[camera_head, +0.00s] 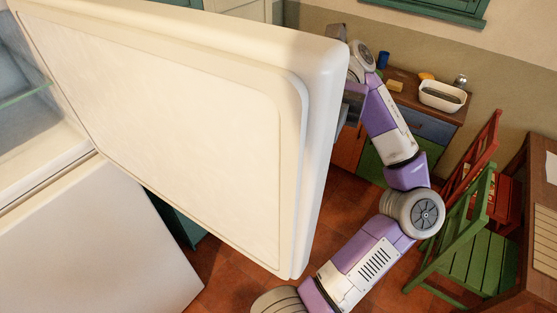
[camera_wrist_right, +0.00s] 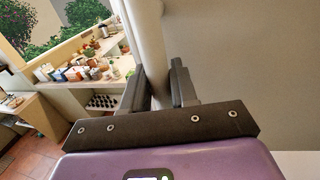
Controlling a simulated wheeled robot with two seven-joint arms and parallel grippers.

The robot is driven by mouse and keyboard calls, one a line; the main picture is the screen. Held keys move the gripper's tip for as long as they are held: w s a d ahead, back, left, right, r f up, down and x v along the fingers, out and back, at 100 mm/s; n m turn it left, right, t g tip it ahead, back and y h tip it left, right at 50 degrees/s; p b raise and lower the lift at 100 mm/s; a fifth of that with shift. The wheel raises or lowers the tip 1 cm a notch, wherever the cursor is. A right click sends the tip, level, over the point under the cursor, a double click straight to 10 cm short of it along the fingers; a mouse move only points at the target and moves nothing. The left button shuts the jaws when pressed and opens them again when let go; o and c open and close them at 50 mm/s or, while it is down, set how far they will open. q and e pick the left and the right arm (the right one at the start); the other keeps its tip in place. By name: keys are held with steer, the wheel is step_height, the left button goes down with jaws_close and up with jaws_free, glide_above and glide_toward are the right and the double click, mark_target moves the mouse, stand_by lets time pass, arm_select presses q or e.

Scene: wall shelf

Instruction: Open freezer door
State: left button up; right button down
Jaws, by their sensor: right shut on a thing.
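The white freezer door (camera_head: 180,110) stands swung wide open in the head view, with its inner panel facing me. It fills the upper left and middle of that view. My right arm reaches around behind the door's free edge, and part of my right gripper (camera_head: 350,105) shows there; its fingertips are hidden by the door. In the right wrist view my right gripper (camera_wrist_right: 158,88) is shut on a pale upright bar, which looks like the door handle (camera_wrist_right: 148,40). The door's outer face (camera_wrist_right: 240,50) is at the right there. My left gripper is not in view.
The open freezer compartment (camera_head: 30,100) is at the left, above a closed lower white door (camera_head: 95,240). A green chair (camera_head: 470,250) and a red chair (camera_head: 485,165) stand by a wooden table (camera_head: 540,200) at the right. A counter with a white basin (camera_head: 442,95) is behind my arm.

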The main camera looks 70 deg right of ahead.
steer(key=shift+d+r, duration=0.1)
steer(key=shift+d, duration=2.6)
steer(key=c, duration=1)
jaws_free()
steer(key=shift+a, duration=0.1)
steer(key=shift+c, duration=0.2)
steer(key=shift+a, duration=0.65)
steer(key=shift+r, duration=0.1)
